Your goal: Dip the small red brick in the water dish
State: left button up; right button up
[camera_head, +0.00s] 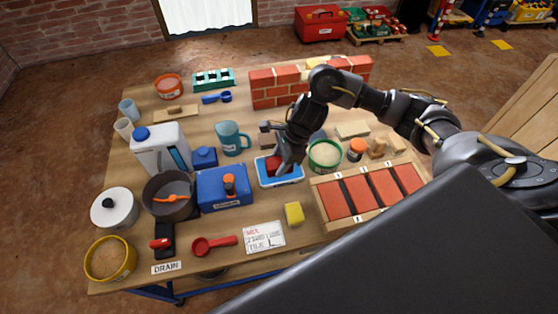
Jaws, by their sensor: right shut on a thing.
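The water dish (266,182) is a white-rimmed rectangular tray with blue inside, near the middle of the workbench. My right gripper (284,168) points down over the dish. It is shut on the small red brick (273,166), which shows at its fingertips within the outline of the dish. The fingers and wrist hide part of the brick. I cannot tell whether the brick touches the water. My left gripper is not in view.
A blue box (222,190) stands left of the dish, and a green tub (325,155) stands right. A wooden tray of red bricks (368,191) lies at front right. A small brick wall (277,86) stands behind. A yellow sponge (294,213) lies in front.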

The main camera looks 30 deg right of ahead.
pick_arm(q)
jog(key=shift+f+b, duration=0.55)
jog(key=shift+b, duration=0.05)
pick_arm(e)
jog(key=shift+f, duration=0.55)
dwell(0.7)
jog(key=o, duration=1)
jog(key=shift+o, duration=0.2)
jog(key=shift+d+r, duration=0.25)
jog(key=shift+r, duration=0.45)
jog(key=p+v, duration=0.1)
jog(key=v, duration=0.7)
jog(key=shift+r+p, duration=0.1)
jog(key=shift+p, duration=0.3)
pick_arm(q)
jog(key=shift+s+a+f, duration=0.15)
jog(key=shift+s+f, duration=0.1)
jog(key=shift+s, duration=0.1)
pick_arm(e)
jog(key=shift+s+d+r, duration=0.15)
jog(key=shift+d+r, duration=0.1)
jog(key=shift+r, duration=0.3)
